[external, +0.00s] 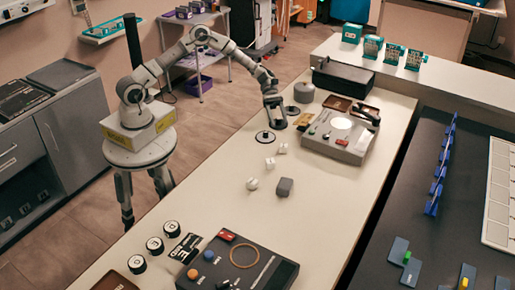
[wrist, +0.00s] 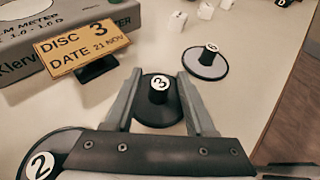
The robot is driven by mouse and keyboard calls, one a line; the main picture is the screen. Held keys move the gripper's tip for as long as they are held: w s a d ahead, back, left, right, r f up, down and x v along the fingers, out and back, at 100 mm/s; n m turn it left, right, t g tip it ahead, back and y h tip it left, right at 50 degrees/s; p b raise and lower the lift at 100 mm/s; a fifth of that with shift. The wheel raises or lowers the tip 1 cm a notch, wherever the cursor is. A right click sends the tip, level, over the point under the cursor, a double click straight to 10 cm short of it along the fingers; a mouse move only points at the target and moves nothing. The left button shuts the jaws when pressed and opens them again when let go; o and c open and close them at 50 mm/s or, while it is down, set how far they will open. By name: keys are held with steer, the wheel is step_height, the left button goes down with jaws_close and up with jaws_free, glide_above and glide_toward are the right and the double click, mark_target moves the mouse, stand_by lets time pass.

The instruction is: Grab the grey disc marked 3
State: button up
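In the wrist view, a dark disc (wrist: 158,112) with a black knob lies on the white counter. The knob's white label, seen at an angle, looks like a 3. My gripper (wrist: 159,73) is open, one finger on each side of this knob with gaps; I cannot tell whether it touches the disc. In the external view, my gripper (external: 276,118) is low over the counter and hides the disc beneath. A grey disc with a dark rim (wrist: 193,67) lies to the upper right; its label is unclear. A disc marked 2 (wrist: 62,140) is partly hidden at lower left.
An orange card reading DISC 3 (wrist: 82,42) stands on a dark holder close to my left finger. Behind it is a grey meter box (wrist: 135,14). White cubes (wrist: 206,11) lie farther out. The counter (external: 215,195) is clear left of the cubes.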

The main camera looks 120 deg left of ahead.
jaws_close()
